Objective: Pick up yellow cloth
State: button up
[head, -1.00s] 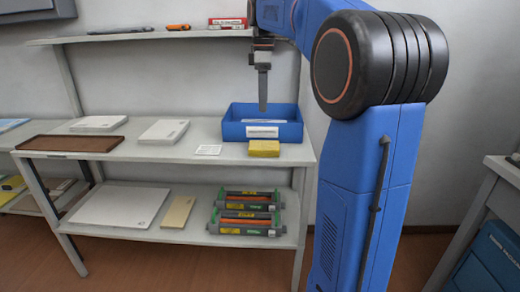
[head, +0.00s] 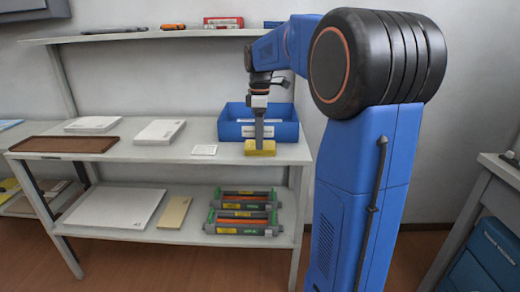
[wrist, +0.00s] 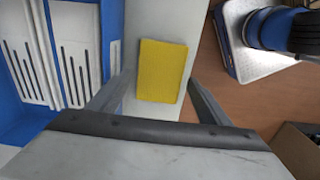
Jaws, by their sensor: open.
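The yellow cloth (head: 265,148) is a small folded rectangular pad on the table top, in front of the blue bin. In the wrist view the yellow cloth (wrist: 162,71) lies flat between and beyond the two fingers. My gripper (head: 259,148) is open and stands pointing down over the cloth in the head view, its fingers hiding part of it. In the wrist view my gripper (wrist: 160,88) has one finger on each side of the cloth, with nothing held. I cannot tell how far above the cloth the fingertips are.
A blue bin (head: 286,130) with white items stands just behind the cloth. A small white card (head: 204,150), pale boxes (head: 160,131) and a brown tray (head: 64,144) lie to the left. Toner cartridges (head: 240,228) lie on the lower shelf. A shelf (head: 150,34) runs above.

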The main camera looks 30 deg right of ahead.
jog(key=shift+f, duration=1.45)
jog(key=c, duration=0.8)
notch_tip(320, 180, up, 10)
jog(key=shift+r, duration=0.1)
